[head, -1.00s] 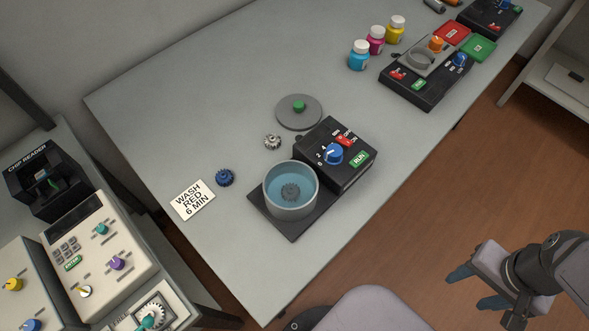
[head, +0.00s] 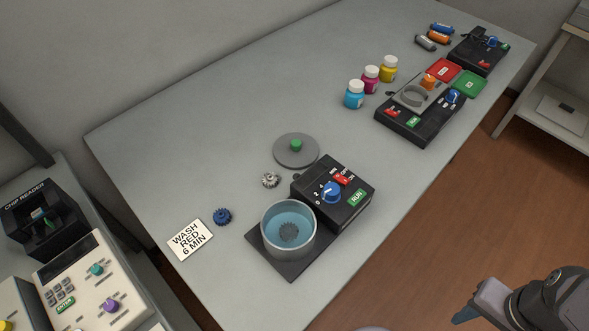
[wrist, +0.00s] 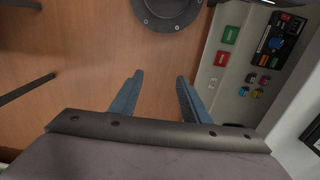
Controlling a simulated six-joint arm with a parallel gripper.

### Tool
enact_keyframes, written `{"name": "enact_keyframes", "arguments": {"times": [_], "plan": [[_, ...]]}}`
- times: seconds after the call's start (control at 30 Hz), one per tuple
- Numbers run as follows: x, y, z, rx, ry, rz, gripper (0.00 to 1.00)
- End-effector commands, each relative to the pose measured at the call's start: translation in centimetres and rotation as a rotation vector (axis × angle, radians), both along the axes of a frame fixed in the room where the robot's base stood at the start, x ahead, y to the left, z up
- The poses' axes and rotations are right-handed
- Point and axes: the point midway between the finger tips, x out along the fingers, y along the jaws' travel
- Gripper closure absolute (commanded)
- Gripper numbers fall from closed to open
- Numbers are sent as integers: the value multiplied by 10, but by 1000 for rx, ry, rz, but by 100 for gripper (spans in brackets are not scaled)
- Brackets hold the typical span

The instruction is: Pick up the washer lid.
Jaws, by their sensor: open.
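The washer lid (head: 297,153) is a flat grey disc with a green knob (head: 296,145) at its middle. It lies on the table behind the washer. The washer has a round grey tub (head: 289,228) of blue water with a dark gear in it, and a black control box (head: 333,194). The tub is uncovered. My gripper (wrist: 157,80) is open and empty in the wrist view, its two blue fingers apart above the wooden floor. In the head view it is at the lower right, off the table and far from the lid, partly cut by the frame edge.
A silver gear (head: 271,180) and a blue gear (head: 222,216) lie near the lid and tub. A wash card (head: 190,240) lies at left. Ink bottles (head: 371,80) and another black station (head: 420,115) stand farther back. The table between lid and bottles is clear.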

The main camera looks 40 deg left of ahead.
Motion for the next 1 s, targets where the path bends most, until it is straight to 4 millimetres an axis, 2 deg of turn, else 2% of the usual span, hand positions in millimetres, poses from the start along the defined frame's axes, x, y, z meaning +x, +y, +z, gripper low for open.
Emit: {"name": "enact_keyframes", "arguments": {"times": [0.13,0.23,0.37,0.47,0.6,0.73,0.87,1.0], "plan": [[10,6,6,-4,-8,96,58],[27,18,14,-11,-23,262,58],[59,48,29,-30,-52,608,58],[85,82,42,-52,-79,942,58],[116,143,59,-96,-119,1436,58],[132,208,72,-151,-155,1892,58],[136,278,83,-225,-192,2344,58],[123,358,93,-332,-234,2822,58]]}}
